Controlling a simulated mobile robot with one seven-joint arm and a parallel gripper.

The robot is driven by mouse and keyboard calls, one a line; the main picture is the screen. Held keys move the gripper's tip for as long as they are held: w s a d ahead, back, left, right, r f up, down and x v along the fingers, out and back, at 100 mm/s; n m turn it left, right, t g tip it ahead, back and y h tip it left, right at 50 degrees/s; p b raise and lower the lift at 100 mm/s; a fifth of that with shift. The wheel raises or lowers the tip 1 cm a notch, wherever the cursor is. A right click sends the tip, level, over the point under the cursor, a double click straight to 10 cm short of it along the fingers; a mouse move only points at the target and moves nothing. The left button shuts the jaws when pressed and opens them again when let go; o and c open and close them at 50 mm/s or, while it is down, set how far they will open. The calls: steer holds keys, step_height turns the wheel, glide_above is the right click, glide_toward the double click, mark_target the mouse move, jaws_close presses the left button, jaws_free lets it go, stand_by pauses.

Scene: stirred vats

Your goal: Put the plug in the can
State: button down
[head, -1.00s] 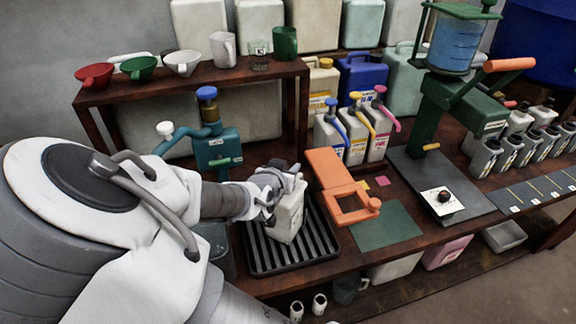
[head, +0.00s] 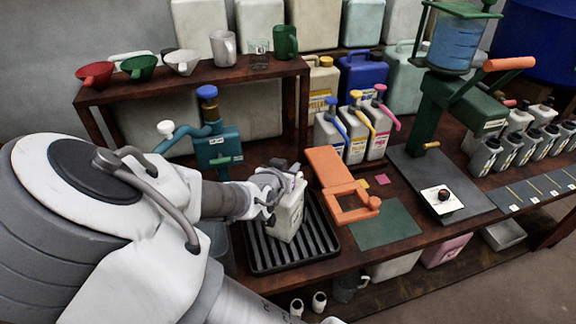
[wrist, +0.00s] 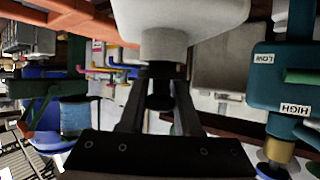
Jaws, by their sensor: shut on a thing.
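A white can (head: 290,216) with a printed label stands on the ribbed black tray (head: 262,262). My gripper (head: 279,184) is at the can's top, on its left side in the head view. In the wrist view, my gripper (wrist: 160,78) is shut on a dark round plug (wrist: 160,90). The plug lines up with the pale neck of the can (wrist: 180,14), close to its mouth. I cannot tell whether the plug's end is inside the neck. In the head view the plug is mostly hidden by my gripper.
An orange frame (head: 328,168) stands close to the right of the tray. A teal pump unit (head: 216,150) stands behind my wrist. Several jugs with coloured spouts (head: 357,135) stand at the back. A green mat (head: 385,224) lies clear on the right.

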steer(key=shift+f, duration=0.35)
steer(key=c, duration=0.5)
jaws_free()
steer(key=shift+s+a+r+p, duration=0.2)
steer(key=shift+s+r+p, duration=0.2)
steer(key=shift+s+p, duration=0.15)
steer(key=p+v, duration=1.5)
steer(key=v, duration=0.1)
steer(key=shift+s+f, duration=0.1)
steer(key=shift+f, duration=0.1)
